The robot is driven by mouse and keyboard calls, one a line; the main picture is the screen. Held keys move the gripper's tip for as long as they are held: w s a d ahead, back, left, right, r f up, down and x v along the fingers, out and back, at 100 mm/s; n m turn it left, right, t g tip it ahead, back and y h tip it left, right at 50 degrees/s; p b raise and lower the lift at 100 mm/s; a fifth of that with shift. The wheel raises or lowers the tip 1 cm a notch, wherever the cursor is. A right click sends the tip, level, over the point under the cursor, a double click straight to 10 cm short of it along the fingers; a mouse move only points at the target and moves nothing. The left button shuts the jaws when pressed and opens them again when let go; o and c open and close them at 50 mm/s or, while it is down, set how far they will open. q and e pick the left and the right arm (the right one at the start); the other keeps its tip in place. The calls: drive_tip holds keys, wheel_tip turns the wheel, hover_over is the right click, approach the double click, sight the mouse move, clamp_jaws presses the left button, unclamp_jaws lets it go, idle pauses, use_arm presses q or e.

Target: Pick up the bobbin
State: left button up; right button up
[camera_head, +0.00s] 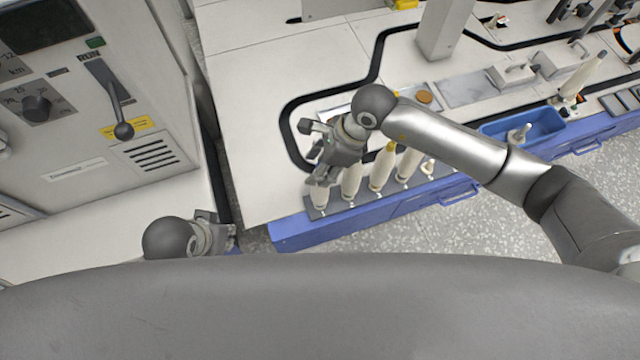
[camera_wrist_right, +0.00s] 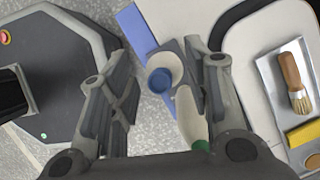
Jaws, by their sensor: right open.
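Several cream bobbins stand in a row on a dark strip along the front edge of the white table in the head view. My right gripper (camera_head: 320,168) is over the left end of this row, and its fingers partly hide the end bobbin (camera_head: 319,196). In the right wrist view the open gripper (camera_wrist_right: 158,65) has a blue-topped bobbin (camera_wrist_right: 160,79) between its spread fingers, with no visible grip on it. A green-tipped bobbin (camera_wrist_right: 190,115) is beside it, close to the right finger. My left gripper (camera_head: 226,232) is low at the left, apart from the bobbins; its jaws are unclear.
A grey control cabinet (camera_head: 95,100) stands at the left. A blue bin (camera_head: 535,128) and metal parts sit on the table's right. A brush (camera_wrist_right: 293,80) lies on a metal tray right of the gripper. The table's left part is clear.

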drive_tip(key=shift+c, duration=0.3)
clamp_jaws()
